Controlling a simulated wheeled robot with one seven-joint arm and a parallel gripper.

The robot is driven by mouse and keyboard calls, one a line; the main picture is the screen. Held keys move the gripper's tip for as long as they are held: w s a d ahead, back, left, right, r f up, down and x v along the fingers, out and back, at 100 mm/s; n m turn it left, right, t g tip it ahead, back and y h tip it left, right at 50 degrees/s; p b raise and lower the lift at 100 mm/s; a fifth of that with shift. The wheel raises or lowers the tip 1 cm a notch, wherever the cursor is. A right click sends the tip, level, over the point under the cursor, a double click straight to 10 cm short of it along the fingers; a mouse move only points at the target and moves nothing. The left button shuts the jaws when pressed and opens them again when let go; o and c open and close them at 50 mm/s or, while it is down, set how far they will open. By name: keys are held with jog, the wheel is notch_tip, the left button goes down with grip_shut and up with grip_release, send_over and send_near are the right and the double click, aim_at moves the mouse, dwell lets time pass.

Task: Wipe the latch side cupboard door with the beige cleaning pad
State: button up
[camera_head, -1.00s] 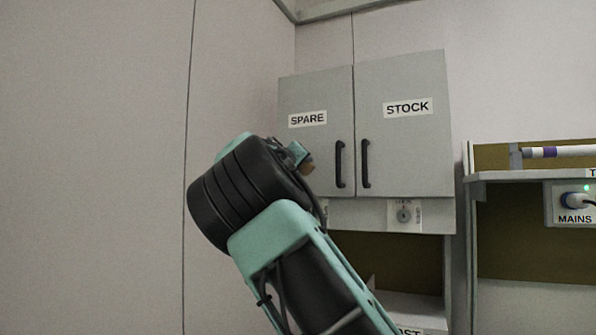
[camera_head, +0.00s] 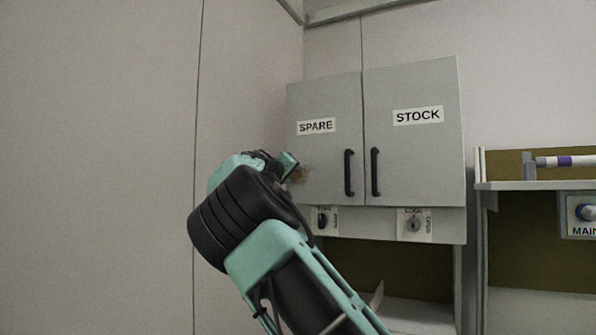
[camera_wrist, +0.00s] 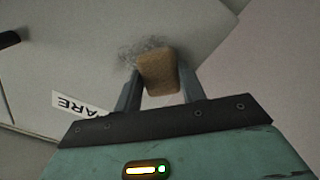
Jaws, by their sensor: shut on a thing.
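The cupboard has two grey doors: the SPARE door (camera_head: 327,150) on the left and the STOCK door (camera_head: 415,135) on the right, both closed. The pictures do not make plain which is the latch side door. My gripper (camera_wrist: 160,88) is shut on the beige cleaning pad (camera_wrist: 160,72), gripping it by its sides. The pad is at the SPARE door, which also shows in the wrist view (camera_wrist: 60,60). A dark smudge (camera_wrist: 132,50) on that door lies beside and partly behind the pad. I cannot tell whether the pad touches the door.
Dark handles (camera_head: 349,173) stand out near the doors' meeting edges. Turn-locks (camera_head: 413,225) sit below the doors. A side wall (camera_head: 250,80) is close left of the cupboard. A shelf (camera_head: 535,185) with a white tube is at right.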

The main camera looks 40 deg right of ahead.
aim_at(312, 168)
jog(key=shift+s+d+r+b, duration=0.25)
jog(key=shift+s+r+b, duration=0.1)
jog(key=shift+s+b, duration=0.35)
jog(key=shift+s+d+r+b, duration=0.25)
jog(key=shift+s+b, duration=0.2)
jog(key=shift+b, duration=0.35)
jog(key=s+b, duration=0.2)
jog(key=b, duration=0.1)
jog(key=shift+s+d+f, duration=0.1)
jog(key=shift+s+d, duration=0.25)
jog(key=shift+d, duration=0.05)
jog(key=shift+s+d+b, duration=0.2)
jog(key=shift+s+b, duration=0.15)
jog(key=shift+b, duration=0.05)
jog(key=shift+w+a+r+p, duration=0.25)
jog(key=shift+w+r+p, duration=0.05)
jog(key=shift+w+p, duration=0.2)
jog(key=w+a+p, duration=0.2)
jog(key=w+p, duration=0.2)
jog(key=w, duration=0.2)
